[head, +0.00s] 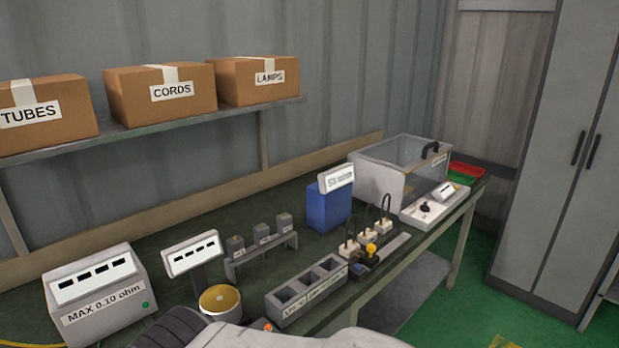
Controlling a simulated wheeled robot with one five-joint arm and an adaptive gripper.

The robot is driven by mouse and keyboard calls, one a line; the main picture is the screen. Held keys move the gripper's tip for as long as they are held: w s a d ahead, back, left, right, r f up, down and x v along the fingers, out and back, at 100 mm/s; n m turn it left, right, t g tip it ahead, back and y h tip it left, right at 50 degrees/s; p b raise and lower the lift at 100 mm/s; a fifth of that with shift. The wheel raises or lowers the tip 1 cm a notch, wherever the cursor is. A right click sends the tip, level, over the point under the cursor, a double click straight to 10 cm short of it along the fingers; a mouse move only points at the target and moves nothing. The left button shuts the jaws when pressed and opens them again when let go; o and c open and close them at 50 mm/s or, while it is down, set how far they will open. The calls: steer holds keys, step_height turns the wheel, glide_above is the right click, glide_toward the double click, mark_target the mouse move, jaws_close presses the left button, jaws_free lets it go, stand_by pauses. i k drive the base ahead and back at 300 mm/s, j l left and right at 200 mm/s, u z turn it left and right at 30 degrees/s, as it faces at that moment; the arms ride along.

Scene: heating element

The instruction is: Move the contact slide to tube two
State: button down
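A small dark slide with a yellow knob (371,248), which looks like the contact slide, sits on a grey rail (393,245) near the bench's front edge. Behind it stand several white blocks (367,237) with black loops on top, in a row along the rail. The slide is by the nearer blocks; I cannot tell which one it touches. Labels on the blocks are too small to read, so I cannot tell which is tube two. Part of my pale arm shows at the bottom edge, well nearer than the slide.
On the green bench are a grey slotted tray (307,289), a rack of grey blocks (262,248), a blue box (328,208), a clear-sided case (398,172), a white switch panel (433,208) and a meter (96,297). A cabinet (551,150) stands right.

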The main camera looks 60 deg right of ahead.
mark_target(369, 259)
steer(key=z, duration=2.5)
